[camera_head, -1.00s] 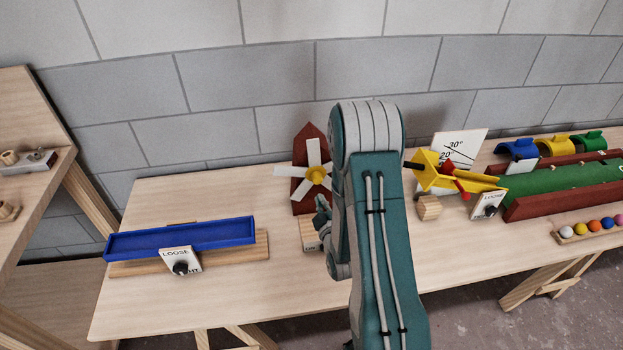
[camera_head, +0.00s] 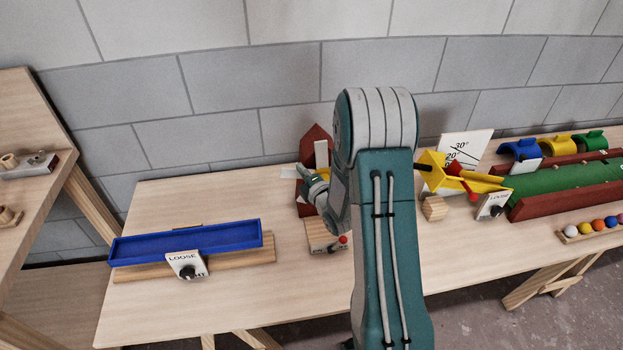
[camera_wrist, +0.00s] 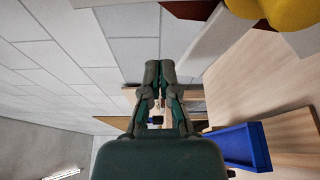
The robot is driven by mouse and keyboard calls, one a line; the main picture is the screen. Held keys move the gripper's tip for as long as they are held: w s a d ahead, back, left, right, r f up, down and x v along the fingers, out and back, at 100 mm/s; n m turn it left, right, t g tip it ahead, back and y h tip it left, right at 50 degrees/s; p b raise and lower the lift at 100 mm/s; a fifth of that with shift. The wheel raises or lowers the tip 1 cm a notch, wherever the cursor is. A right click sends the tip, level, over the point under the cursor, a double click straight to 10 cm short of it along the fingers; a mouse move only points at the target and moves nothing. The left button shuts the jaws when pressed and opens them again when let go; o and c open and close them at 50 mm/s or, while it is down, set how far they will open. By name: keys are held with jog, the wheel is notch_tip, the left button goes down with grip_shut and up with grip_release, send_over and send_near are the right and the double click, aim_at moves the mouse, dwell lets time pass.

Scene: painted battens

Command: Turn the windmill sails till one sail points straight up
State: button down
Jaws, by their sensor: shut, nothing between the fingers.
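The windmill has a dark red tower (camera_head: 315,133) and white sails. One sail (camera_head: 321,153) points nearly straight up in the head view, and another (camera_head: 289,173) points left. My gripper (camera_head: 306,190) is in front of the windmill and hides the hub and lower sails there. In the wrist view my gripper (camera_wrist: 160,65) is shut and empty. The yellow hub (camera_wrist: 288,12) is at the top right of that view, with a white sail (camera_wrist: 212,40) right of the fingertips. I cannot tell whether the fingers touch a sail.
A wooden block (camera_head: 322,235) with a red knob (camera_head: 342,240) stands below the windmill. A blue tray (camera_head: 185,240) lies to the left, also in the wrist view (camera_wrist: 240,148). A yellow device (camera_head: 437,177) stands to the right. Table between tray and windmill is clear.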

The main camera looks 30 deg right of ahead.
aim_at(316, 159)
jog(key=d, duration=0.2)
jog(key=w+d, duration=0.1)
jog(key=d, duration=0.1)
jog(key=shift+r, duration=0.1)
jog(key=shift+a, duration=0.1)
jog(key=shift+s+d+r, duration=0.15)
jog(key=shift+s+d, duration=0.05)
jog(key=shift+d, duration=0.55)
